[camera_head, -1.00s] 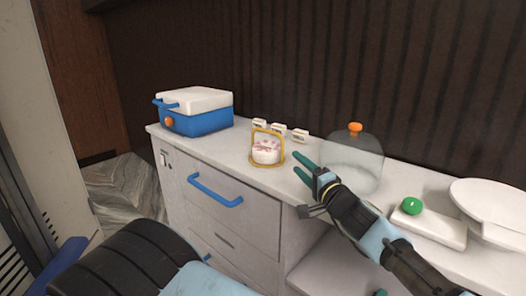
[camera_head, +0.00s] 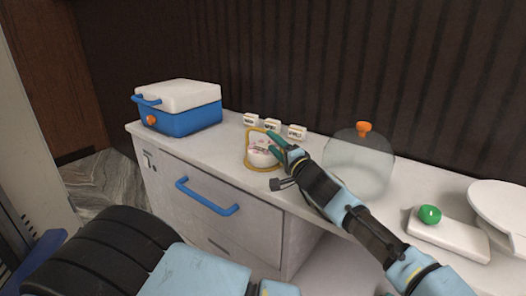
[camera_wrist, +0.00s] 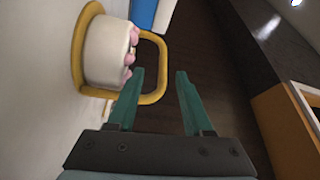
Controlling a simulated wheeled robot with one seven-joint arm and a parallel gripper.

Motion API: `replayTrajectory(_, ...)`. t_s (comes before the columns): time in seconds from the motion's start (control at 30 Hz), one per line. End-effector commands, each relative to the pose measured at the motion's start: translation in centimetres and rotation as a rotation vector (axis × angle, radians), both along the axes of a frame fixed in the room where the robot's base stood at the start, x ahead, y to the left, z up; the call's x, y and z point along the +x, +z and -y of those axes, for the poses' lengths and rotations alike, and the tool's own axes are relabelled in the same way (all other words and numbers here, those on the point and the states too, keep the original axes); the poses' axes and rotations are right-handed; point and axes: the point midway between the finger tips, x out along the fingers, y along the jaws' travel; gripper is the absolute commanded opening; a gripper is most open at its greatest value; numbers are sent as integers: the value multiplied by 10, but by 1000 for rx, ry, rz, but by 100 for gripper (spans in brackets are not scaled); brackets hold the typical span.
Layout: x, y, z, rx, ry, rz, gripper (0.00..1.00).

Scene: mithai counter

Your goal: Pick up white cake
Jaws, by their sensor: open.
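The white cake (camera_head: 257,150) has pink bits on top and sits on a yellow stand with a hoop handle (camera_head: 250,163) on the counter. In the wrist view the cake (camera_wrist: 103,50) is at the upper left, and the yellow handle (camera_wrist: 160,82) arches beside it toward my fingers. My gripper (camera_head: 276,145) is at the right side of the cake in the head view and covers part of it. In the wrist view my gripper (camera_wrist: 161,82) is open, its green fingers apart with nothing held between them. The cake lies to the left of the fingers.
A blue and white cooler (camera_head: 180,108) stands left on the counter (camera_head: 210,160). Small white labelled blocks (camera_head: 273,127) stand behind the cake. A clear dome with an orange knob (camera_head: 358,165) and a scale-like white device with a green ball (camera_head: 448,234) are to the right.

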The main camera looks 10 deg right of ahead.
Motion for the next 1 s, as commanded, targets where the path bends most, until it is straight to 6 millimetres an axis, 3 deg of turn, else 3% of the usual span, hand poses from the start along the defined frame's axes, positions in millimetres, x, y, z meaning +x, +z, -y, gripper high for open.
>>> replayTrajectory(0.4,46,12,-12,1,1,0,51)
replayTrajectory(0.73,52,10,-13,-1,0,-1,51)
replayTrajectory(1.0,52,10,-13,-1,0,-1,20)
